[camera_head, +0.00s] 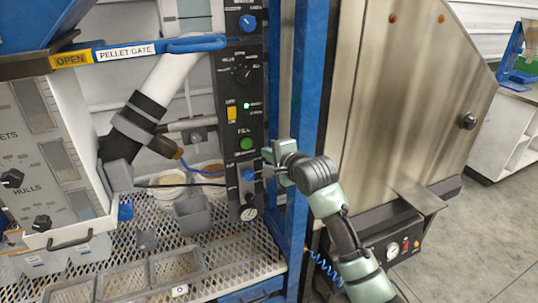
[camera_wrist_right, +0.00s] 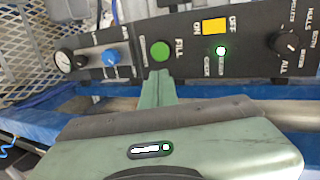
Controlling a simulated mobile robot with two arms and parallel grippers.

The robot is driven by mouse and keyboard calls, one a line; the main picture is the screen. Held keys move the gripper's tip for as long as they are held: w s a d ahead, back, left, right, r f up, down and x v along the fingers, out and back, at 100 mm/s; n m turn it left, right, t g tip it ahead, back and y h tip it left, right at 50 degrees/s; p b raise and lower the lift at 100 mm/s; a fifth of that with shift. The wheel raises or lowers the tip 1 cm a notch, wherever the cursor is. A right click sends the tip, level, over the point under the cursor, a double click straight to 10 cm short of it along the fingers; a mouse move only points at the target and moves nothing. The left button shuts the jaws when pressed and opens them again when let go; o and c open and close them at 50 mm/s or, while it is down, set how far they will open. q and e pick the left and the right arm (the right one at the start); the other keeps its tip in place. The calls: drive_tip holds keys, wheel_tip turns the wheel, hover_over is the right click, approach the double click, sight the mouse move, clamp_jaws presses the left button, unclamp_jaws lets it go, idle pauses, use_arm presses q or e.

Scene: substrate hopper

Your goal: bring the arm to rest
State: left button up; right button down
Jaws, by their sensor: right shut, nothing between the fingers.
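My right arm (camera_head: 340,225) comes in from the lower right in the head view and reaches up to the black control panel (camera_head: 232,80). My right gripper (camera_head: 266,164) is shut and empty, at the panel's right edge beside the blue post. It is just below and right of the green FILL button (camera_head: 246,144). In the right wrist view the closed fingers (camera_wrist_right: 157,78) point at the panel just below the green button (camera_wrist_right: 160,50). Whether they touch the panel I cannot tell. My left gripper is not in view.
A blue post (camera_head: 304,110) stands close to the right gripper. A steel hopper (camera_head: 400,90) is to its right. A perforated shelf (camera_head: 235,240) holds grey bins and tubs at lower left. A small green lamp (camera_head: 246,106) is lit. Open floor (camera_head: 485,230) lies at right.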

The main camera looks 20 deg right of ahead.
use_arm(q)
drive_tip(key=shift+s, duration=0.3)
use_arm(e)
drive_tip(key=shift+s, duration=0.1)
